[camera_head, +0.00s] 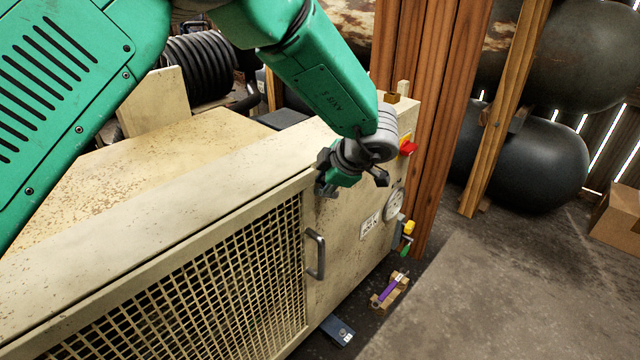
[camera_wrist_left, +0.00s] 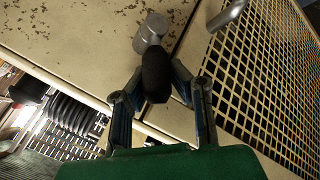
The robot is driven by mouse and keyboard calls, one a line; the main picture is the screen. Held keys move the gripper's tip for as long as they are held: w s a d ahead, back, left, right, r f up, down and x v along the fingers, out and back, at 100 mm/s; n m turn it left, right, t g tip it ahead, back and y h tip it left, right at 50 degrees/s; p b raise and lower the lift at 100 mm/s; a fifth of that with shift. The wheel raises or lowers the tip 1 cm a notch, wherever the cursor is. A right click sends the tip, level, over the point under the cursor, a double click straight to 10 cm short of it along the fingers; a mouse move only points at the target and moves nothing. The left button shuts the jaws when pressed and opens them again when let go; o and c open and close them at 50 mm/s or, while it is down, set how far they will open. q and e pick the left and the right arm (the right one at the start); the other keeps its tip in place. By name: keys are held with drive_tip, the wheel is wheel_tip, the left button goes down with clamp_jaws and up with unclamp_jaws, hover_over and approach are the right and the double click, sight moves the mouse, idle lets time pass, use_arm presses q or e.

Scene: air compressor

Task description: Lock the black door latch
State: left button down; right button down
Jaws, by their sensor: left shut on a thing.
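My left gripper (camera_head: 340,180) is at the upper right part of the beige compressor cabinet (camera_head: 365,180), beside the mesh door (camera_head: 225,265). In the left wrist view its two fingers (camera_wrist_left: 156,84) are shut around the black door latch (camera_wrist_left: 155,70), whose rounded black handle shows between them. A grey metal cylinder (camera_wrist_left: 150,32) sits on the panel just beyond the handle. In the head view the gripper mostly hides the latch, and I cannot tell its exact angle there. My right gripper is in neither view.
A metal door handle (camera_head: 316,255) stands out below the gripper. A red switch (camera_head: 408,147), a gauge (camera_head: 395,204) and yellow and green controls (camera_head: 407,238) are on the cabinet's right side. Wooden posts (camera_head: 430,110) stand close behind.

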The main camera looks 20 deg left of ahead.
use_arm(q)
drive_tip(key=shift+s+d+f, duration=0.2)
drive_tip(key=shift+d+f, duration=0.2)
drive_tip(key=shift+d, duration=0.2)
drive_tip(key=c, duration=1.7)
unclamp_jaws()
drive_tip(key=shift+o, duration=0.3)
drive_tip(key=shift+w+d+r, duration=0.1)
drive_tip(key=shift+w+d, duration=0.15)
drive_tip(key=shift+d, duration=0.05)
drive_tip(key=shift+a+r, duration=0.1)
drive_tip(key=shift+r, duration=0.05)
drive_tip(key=shift+a, duration=0.35)
drive_tip(key=shift+s+d+r, duration=0.1)
drive_tip(key=shift+r, duration=0.2)
drive_tip(key=v, duration=1.1)
drive_tip(key=shift+d, duration=0.2)
drive_tip(key=shift+r, duration=0.1)
